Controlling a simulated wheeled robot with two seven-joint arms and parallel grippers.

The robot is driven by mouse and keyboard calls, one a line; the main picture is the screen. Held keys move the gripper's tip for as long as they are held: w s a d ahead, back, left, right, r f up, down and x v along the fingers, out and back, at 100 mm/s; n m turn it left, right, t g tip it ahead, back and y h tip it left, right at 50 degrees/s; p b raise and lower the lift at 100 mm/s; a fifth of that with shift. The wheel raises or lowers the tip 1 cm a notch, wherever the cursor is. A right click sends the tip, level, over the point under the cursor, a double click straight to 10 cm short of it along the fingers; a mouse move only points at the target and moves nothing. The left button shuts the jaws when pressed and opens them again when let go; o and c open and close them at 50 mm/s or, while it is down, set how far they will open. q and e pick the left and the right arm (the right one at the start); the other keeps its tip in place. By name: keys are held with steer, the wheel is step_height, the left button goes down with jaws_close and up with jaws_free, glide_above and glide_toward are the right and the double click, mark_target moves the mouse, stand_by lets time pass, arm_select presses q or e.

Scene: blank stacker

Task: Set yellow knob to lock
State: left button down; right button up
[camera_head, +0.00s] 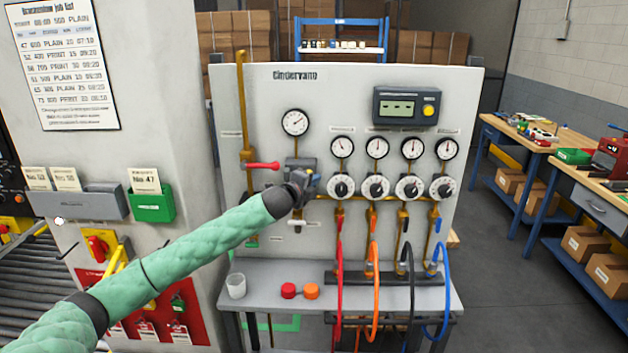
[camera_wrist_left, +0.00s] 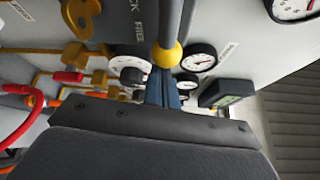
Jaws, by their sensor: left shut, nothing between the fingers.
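The yellow knob (camera_wrist_left: 170,55) shows in the left wrist view as a small ball on the end of a grey rod. My left gripper (camera_head: 313,183) is at the panel, just below the large upper gauge, in front of a grey block (camera_head: 301,164). In the left wrist view its blue fingers (camera_wrist_left: 164,90) are shut and empty. The knob overlaps them there; I cannot tell whether they touch. My right gripper is not in view.
A red lever (camera_head: 262,166) sticks out left of my gripper. Coloured hoses (camera_head: 373,295) hang below. A cup (camera_head: 236,286) and red and orange caps (camera_head: 288,291) stand on the grey shelf.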

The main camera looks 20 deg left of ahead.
arm_select(q)
steer(key=a, duration=0.2)
steer(key=s+a, duration=0.1)
steer(key=a, duration=0.1)
steer(key=shift+s+a, duration=0.15)
steer(key=shift+a, duration=0.1)
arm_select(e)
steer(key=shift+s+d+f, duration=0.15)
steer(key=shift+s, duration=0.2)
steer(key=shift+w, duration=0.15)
